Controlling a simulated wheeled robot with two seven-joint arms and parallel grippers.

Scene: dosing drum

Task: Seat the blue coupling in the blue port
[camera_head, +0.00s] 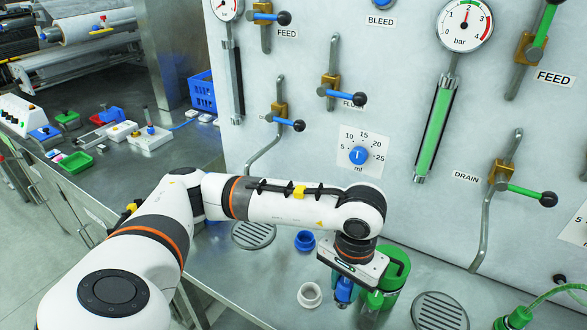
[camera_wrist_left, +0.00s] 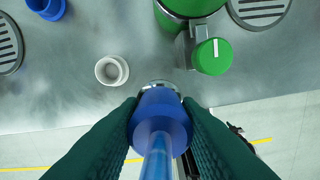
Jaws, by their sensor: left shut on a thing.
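My left gripper (camera_head: 350,292) is shut on the blue coupling (camera_head: 343,288), low over the front of the bench. In the left wrist view the blue coupling (camera_wrist_left: 160,118) sits between the two dark fingers, with a blue hose running from it toward the camera. The blue port (camera_head: 304,240), a blue cup-like ring, stands empty on the bench, left of and farther back than the gripper. It also shows at the top left of the left wrist view (camera_wrist_left: 46,7). The coupling is apart from this port. My right gripper is not in view.
A white port (camera_head: 309,294) stands just left of the gripper. A green vessel (camera_head: 398,266) with a green knob (camera_wrist_left: 213,57) is close on the right. Drain grates (camera_head: 253,235) lie flush in the bench. A green coupling (camera_head: 517,318) with a hose is at lower right.

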